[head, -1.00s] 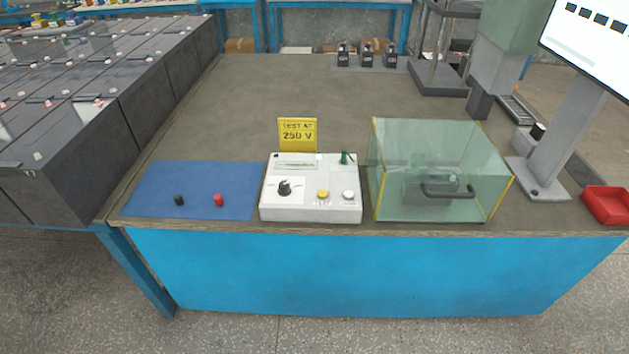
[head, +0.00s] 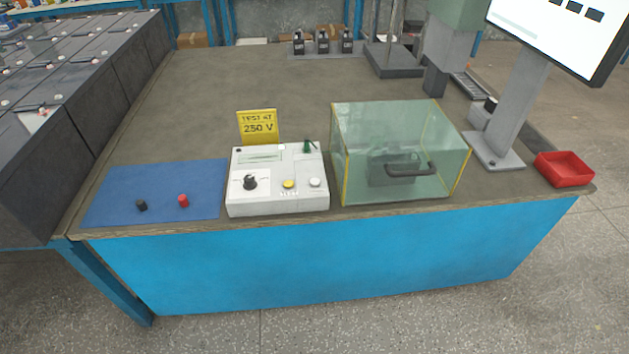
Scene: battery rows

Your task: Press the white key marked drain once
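The white tester box (head: 277,204) stands near the front edge of the bench. On its top are a black knob (head: 250,182), a yellow key (head: 288,184) and a white key (head: 315,182) to the right of the yellow one. The small lettering by the keys is too small to read. A green switch or lever (head: 308,146) stands at the box's back right. A yellow sign (head: 258,125) behind the box reads "TEST AT 250 V". Neither of my grippers is in view.
A clear green-tinted enclosure (head: 354,125) with a dark handle (head: 410,169) stands right of the box. A blue mat (head: 160,180) with black (head: 141,205) and red (head: 183,201) pieces lies left. A red tray (head: 565,169) and a monitor (head: 560,38) stand at the right.

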